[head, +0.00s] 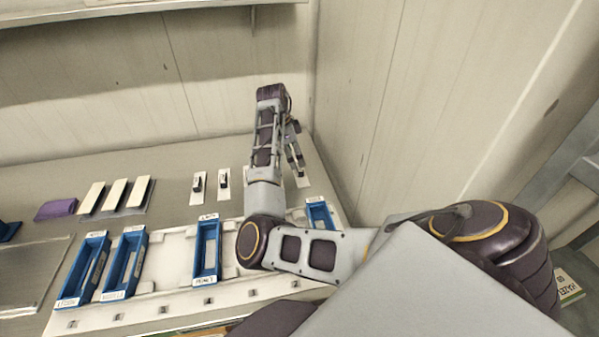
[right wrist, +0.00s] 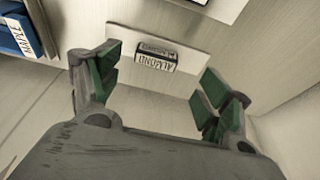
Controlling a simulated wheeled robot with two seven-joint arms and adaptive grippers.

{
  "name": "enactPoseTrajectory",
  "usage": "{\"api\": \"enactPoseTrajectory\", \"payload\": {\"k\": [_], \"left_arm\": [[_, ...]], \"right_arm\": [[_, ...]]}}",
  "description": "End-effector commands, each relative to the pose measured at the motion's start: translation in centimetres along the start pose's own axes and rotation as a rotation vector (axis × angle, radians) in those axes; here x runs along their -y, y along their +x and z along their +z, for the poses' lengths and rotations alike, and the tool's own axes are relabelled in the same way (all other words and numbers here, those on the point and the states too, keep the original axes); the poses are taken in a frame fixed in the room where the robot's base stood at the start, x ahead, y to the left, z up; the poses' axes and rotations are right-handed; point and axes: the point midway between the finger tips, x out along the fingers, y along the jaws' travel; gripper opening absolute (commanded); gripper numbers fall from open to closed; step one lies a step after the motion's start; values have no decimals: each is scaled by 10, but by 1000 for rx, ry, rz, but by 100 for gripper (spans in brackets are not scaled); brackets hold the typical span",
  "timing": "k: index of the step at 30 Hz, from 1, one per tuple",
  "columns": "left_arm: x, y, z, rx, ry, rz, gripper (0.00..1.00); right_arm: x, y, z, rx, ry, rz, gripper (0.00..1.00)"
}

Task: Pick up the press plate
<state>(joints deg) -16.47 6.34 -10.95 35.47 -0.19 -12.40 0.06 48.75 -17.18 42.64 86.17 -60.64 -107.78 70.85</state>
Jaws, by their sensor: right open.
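Several white press plates with dark handles lie in a row at the back of the table. Two of them, a left one (head: 198,197) and one to its right (head: 223,195), are in plain view in the head view. Another press plate (head: 302,181) lies by my right gripper (head: 296,158), partly covered by it. My left gripper is not in view.
Blue moulds (head: 124,263) stand in a white rack (head: 170,285) in front of the plates. Cream bars (head: 114,196) and a purple block (head: 56,209) lie at the left. A wall (head: 385,120) rises close on the right.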

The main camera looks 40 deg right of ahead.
Motion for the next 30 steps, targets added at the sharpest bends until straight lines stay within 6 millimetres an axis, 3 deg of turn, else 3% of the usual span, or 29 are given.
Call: {"api": "enactPoseTrajectory", "payload": {"k": [13, 30], "left_arm": [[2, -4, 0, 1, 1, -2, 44], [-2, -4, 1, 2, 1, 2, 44]], "right_arm": [[-6, 44, -1, 0, 0, 1, 79], [-6, 48, -1, 0, 1, 1, 79]]}}
